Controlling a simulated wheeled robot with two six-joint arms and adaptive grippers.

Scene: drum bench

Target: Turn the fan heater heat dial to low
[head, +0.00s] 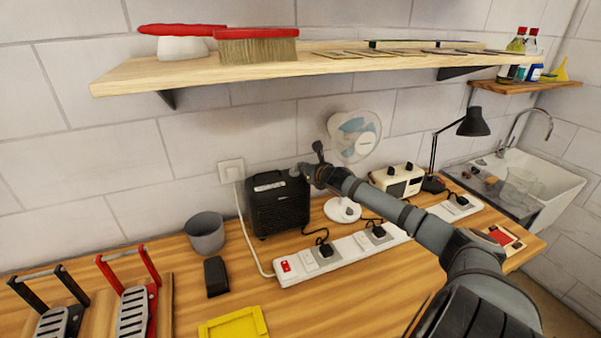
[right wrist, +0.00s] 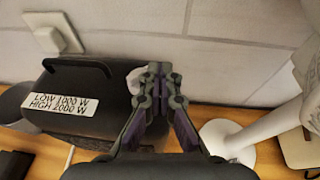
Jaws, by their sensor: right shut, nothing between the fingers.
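The fan heater (head: 280,207) is a black box with a handle, standing on the wooden bench against the wall. In the right wrist view its top (right wrist: 88,95) carries a white label reading LOW 1000 W, HIGH 2000 W. A pale rounded knob, seemingly the heat dial (right wrist: 134,80), shows at the heater's right end, partly hidden by my fingers. Its pointer setting cannot be read. My right gripper (head: 303,172) is at the heater's upper right corner; in the wrist view its closed, empty fingertips (right wrist: 160,70) are beside the knob. Contact cannot be told. My left gripper is out of view.
A white desk fan (head: 355,140) stands just right of the heater, close to my right gripper. A power strip (head: 320,262) lies in front. A grey cup (head: 205,233) stands to the left. A wooden shelf (head: 200,76) overhangs the bench.

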